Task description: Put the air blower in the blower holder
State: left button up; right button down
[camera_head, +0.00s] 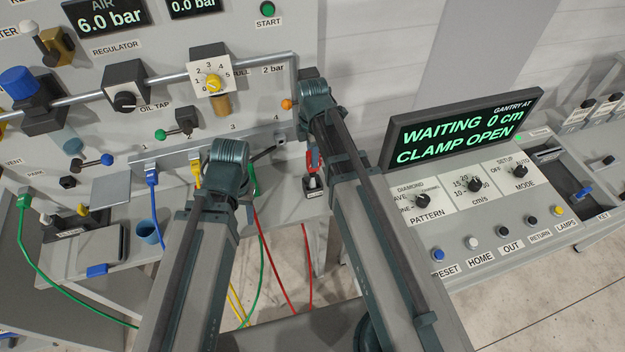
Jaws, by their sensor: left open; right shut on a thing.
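The red air blower (313,160) shows only in part, below the wrist of my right arm and close to the lower edge of the panel. My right gripper (314,136) is shut on it, its fingers mostly hidden by my arm. A small dark piece with a white label (314,184) is just under the blower; I cannot tell whether it is the blower holder or whether they touch.
The grey panel carries a yellow-knobbed dial (213,83), an oil tap (125,101) and a pipe. Red, green, yellow and blue hoses hang below. A blue cup (147,232) stands on the left shelf. A control console (480,215) with a lit display (462,128) is at right.

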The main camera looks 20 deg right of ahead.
aim_at(313, 173)
notch_tip(313, 173, down, 5)
jog(key=b, duration=0.3)
jog(key=shift+r+b, duration=0.15)
jog(key=shift+b, duration=0.15)
notch_tip(313, 173, down, 4)
jog(key=b, duration=0.3)
jog(key=shift+r+b, duration=0.15)
jog(key=shift+b, duration=0.15)
jog(key=c, duration=0.5)
grip_release()
